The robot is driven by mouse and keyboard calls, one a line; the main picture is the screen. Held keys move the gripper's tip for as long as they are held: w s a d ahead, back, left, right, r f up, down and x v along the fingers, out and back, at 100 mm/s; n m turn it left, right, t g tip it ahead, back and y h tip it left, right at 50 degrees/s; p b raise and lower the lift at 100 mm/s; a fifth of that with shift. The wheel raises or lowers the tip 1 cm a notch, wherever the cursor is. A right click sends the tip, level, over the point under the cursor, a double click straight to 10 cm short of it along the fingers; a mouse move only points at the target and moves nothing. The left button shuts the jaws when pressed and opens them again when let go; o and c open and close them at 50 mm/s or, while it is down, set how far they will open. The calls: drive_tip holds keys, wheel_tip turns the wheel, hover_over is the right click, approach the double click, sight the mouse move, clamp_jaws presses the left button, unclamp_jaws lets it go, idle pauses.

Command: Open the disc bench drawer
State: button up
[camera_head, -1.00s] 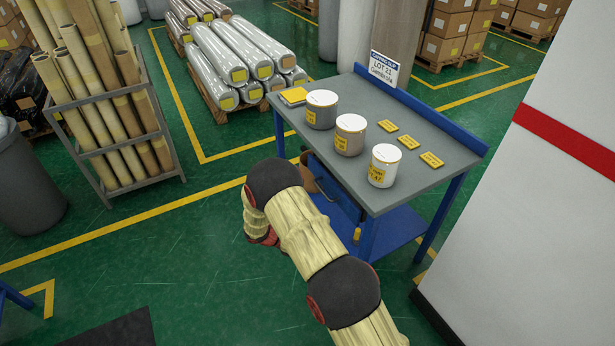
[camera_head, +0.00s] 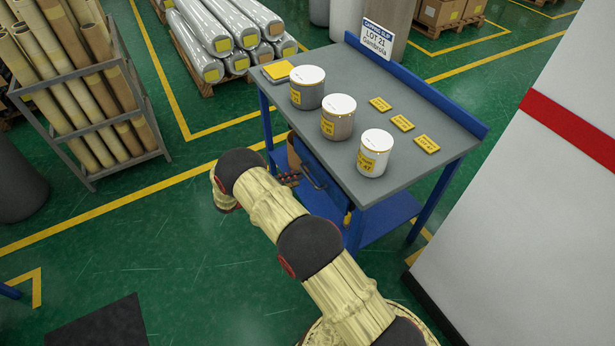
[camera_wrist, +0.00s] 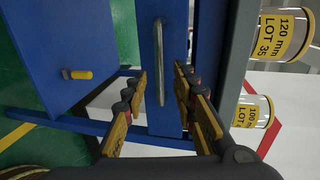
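The disc bench (camera_head: 340,95) has a grey top and blue legs. Its blue drawer front (camera_head: 335,190) is under the top, partly hidden by my arm. A metal bar handle (camera_head: 313,176) is on it; in the wrist view the handle (camera_wrist: 159,60) runs lengthwise down the blue drawer front (camera_wrist: 178,50). My gripper (camera_wrist: 160,76) is open, its fingers to either side of the handle's line, with a gap on both sides. In the head view my gripper (camera_head: 288,178) is small beside the handle. I cannot tell whether the drawer is fully closed.
Several labelled canisters, one of them a white-topped canister (camera_head: 374,153), and yellow cards (camera_head: 402,123) stand on the bench top. A white wall (camera_head: 520,220) with a red stripe is at right. A rack of tubes (camera_head: 90,100) is at left. Green floor between is clear.

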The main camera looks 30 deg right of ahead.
sight(307, 177)
drive_tip(key=b+x, duration=0.1)
drive_tip(key=x, duration=0.5)
drive_tip(key=shift+d+f, duration=0.1)
drive_tip(key=shift+d, duration=0.3)
drive_tip(key=shift+c, duration=0.7)
clamp_jaws()
